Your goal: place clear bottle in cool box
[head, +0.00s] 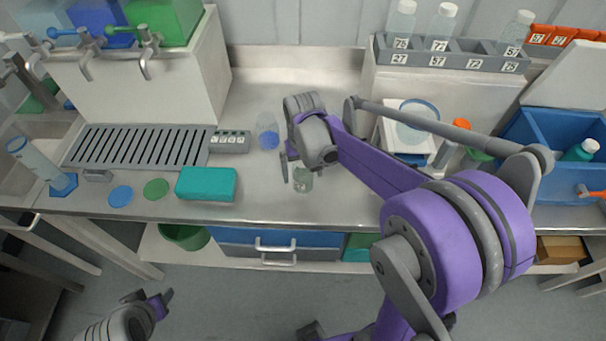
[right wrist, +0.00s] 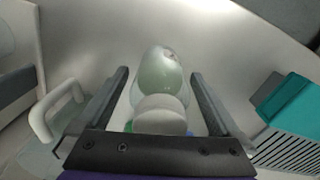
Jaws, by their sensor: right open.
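A small clear bottle (head: 303,180) with a pale greenish tint stands on the steel bench, just below my right gripper (head: 291,168). In the right wrist view the bottle (right wrist: 160,75) shows with a white cap (right wrist: 160,114), between the two open fingers of my right gripper (right wrist: 158,105), with gaps on both sides. The cool box (head: 526,148) is the blue open box at the far right, its white lid raised.
A clear vessel with blue contents (head: 267,132) stands behind the bottle. A teal box (head: 206,184) lies to the left, near a slotted drain (head: 140,147). A grey numbered rack (head: 455,58) holds bottles at the back. My right arm crosses the bench before the balance (head: 391,126).

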